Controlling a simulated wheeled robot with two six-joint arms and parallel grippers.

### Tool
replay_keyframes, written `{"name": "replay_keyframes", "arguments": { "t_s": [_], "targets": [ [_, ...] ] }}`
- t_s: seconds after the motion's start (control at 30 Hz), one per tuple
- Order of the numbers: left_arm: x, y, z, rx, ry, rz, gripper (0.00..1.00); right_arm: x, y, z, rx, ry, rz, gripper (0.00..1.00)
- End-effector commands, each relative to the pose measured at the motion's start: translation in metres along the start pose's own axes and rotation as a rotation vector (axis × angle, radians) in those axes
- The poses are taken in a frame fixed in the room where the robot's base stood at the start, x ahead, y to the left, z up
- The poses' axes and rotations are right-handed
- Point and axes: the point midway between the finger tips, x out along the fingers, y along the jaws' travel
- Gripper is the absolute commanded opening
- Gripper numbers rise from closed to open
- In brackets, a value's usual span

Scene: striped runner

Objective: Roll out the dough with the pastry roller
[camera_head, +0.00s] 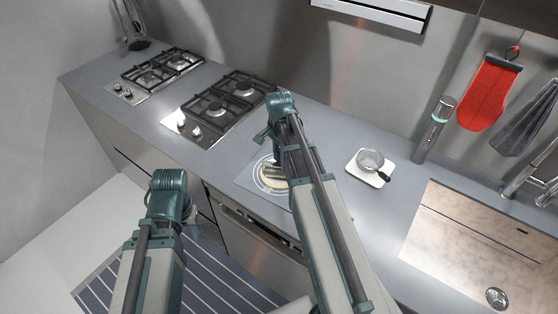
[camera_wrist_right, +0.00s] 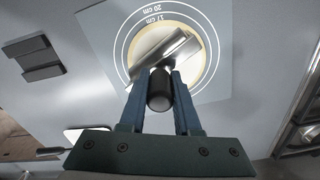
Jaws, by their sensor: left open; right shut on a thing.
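The dough (camera_wrist_right: 205,40) is a pale yellow disc on a grey mat (camera_wrist_right: 100,30) with printed white rings; in the head view the dough (camera_head: 272,184) is mostly hidden by my right arm. The pastry roller (camera_wrist_right: 168,50) has a shiny metal barrel and a dark handle. It lies over the dough in the right wrist view; I cannot tell whether it touches. My right gripper (camera_wrist_right: 160,88) is shut on the roller's handle. My left gripper (camera_head: 205,232) hangs low at the left, in front of the counter, open and mostly hidden by its arm.
Two gas hobs (camera_head: 228,100) (camera_head: 158,70) stand to the left on the counter. A sink (camera_head: 485,245) is at the far right. A dark bottle-like cylinder (camera_head: 434,130) stands by the wall.

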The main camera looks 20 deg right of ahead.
Motion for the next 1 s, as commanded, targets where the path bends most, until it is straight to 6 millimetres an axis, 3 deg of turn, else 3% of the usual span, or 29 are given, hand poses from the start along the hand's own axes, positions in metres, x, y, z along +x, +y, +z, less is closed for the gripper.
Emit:
{"name": "replay_keyframes", "arguments": {
  "t_s": [0.2,0.67,1.0],
  "targets": [
    [-0.001,0.000,0.000,0.000,0.000,0.000,0.50,-0.001,-0.013,-0.013,0.000,0.000,0.000,0.00],
    [-0.001,0.000,0.000,0.000,0.000,0.000,0.50,-0.001,-0.016,-0.016,0.000,0.000,0.000,0.00],
    [0.001,0.000,0.000,0.000,0.000,0.000,0.50,0.002,-0.036,-0.035,0.001,0.000,-0.001,0.00]
  ]
}}
